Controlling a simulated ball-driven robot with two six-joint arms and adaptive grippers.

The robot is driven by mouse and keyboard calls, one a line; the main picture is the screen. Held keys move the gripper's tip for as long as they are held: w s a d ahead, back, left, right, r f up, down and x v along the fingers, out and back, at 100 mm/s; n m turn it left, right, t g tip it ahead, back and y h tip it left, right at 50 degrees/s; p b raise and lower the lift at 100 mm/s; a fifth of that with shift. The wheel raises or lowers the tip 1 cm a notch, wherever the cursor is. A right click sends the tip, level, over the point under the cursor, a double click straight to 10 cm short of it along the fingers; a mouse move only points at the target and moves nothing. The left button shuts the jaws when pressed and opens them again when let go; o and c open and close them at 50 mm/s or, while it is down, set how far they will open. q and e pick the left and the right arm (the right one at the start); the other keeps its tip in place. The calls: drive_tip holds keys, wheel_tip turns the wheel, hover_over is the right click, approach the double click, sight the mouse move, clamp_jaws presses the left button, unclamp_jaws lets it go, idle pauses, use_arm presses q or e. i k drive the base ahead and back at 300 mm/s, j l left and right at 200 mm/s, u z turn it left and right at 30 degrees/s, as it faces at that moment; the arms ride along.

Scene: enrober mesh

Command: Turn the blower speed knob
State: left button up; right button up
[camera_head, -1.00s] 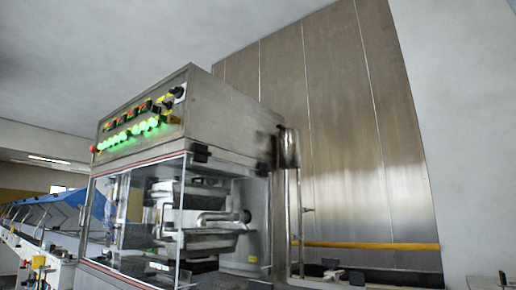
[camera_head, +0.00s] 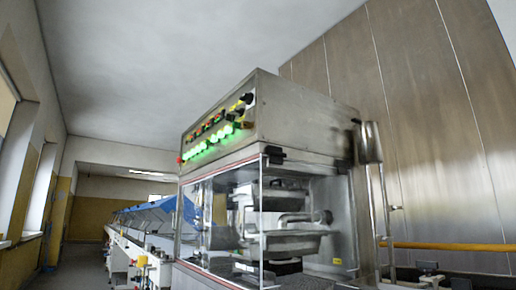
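The enrober machine (camera_head: 300,118) stands right of centre in the head view, a steel cabinet over a clear-walled chamber. Its control panel (camera_head: 218,127) is on the upper left-facing side, seen at a steep angle. The panel carries a row of lit green buttons (camera_head: 208,144), small red displays above them, and a red button (camera_head: 179,160) at the far left end. Dark knobs with yellow parts (camera_head: 240,104) sit at the panel's near upper end. I cannot tell which one is the blower speed knob. Neither of my grippers is in view.
A long conveyor line with blue covers (camera_head: 150,214) runs away behind the machine to the left. An open floor aisle (camera_head: 82,270) lies between it and the left wall. A yellow rail (camera_head: 450,246) runs along the steel wall at right.

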sight(240, 112)
drive_tip(key=i+j, duration=0.15)
drive_tip(key=j, duration=0.2)
drive_tip(key=i+j+u, duration=0.1)
drive_tip(key=j, duration=0.2)
drive_tip(key=i+j, duration=0.2)
drive_tip(key=j, duration=0.15)
drive_tip(key=i+j+u, duration=0.1)
drive_tip(key=j, duration=0.2)
